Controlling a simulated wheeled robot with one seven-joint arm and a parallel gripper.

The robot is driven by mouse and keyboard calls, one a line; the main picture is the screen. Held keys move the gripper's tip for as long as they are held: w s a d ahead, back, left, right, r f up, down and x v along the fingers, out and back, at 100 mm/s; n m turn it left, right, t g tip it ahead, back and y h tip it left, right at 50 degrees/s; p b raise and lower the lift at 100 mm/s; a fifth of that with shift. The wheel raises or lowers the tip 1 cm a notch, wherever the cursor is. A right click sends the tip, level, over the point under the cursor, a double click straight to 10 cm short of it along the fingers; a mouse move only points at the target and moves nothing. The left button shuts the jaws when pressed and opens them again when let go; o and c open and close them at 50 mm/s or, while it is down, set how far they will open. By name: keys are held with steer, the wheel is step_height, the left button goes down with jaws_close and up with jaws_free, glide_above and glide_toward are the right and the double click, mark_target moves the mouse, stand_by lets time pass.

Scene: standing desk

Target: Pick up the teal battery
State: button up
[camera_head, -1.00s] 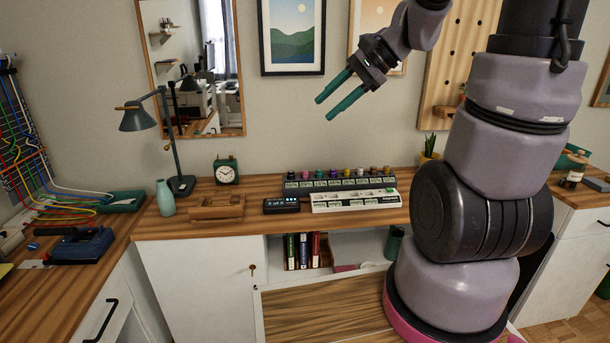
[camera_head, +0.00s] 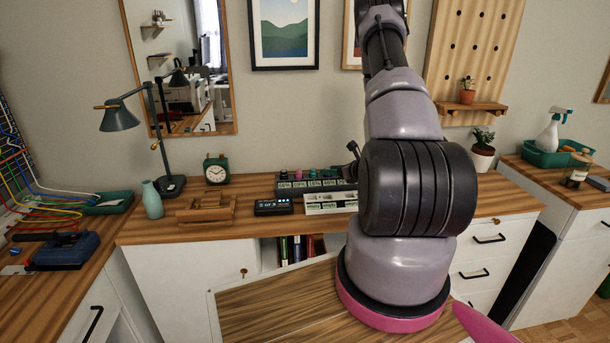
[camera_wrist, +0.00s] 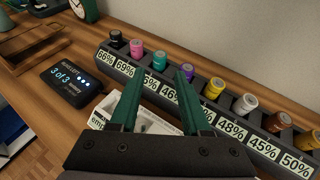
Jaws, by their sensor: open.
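The teal battery (camera_wrist: 160,59) stands upright in a slot of the dark battery rack (camera_wrist: 230,123), between a pink battery (camera_wrist: 136,47) and a purple battery (camera_wrist: 187,70). My gripper (camera_wrist: 160,76) is open and empty. In the wrist view its two green fingers point toward the rack, with the teal battery showing between and just beyond their tips. I cannot tell that either finger touches it. In the head view the rack (camera_head: 290,186) is on the desk, its right part hidden behind my arm, which also hides the fingers.
Black, yellow, white and brownish batteries fill other slots. A white tray (camera_wrist: 152,122) lies in front of the rack, partly under my fingers. A dark display (camera_wrist: 72,82) reading "3 of 3" is to its left. A wooden stand (camera_head: 205,208) and clock (camera_head: 216,170) are further left.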

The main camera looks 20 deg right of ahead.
mark_target(314, 170)
steer(key=x, duration=0.5)
steer(key=shift+w+d+f, duration=0.1)
steer(key=shift+w+f, duration=0.05)
steer(key=shift+f, duration=0.2)
steer(key=shift+r+x, duration=0.15)
steer(key=shift+x, duration=1.2)
steer(key=shift+r+x, duration=0.1)
steer(key=shift+x, duration=1.25)
steer(key=shift+w, duration=0.1)
jaws_close()
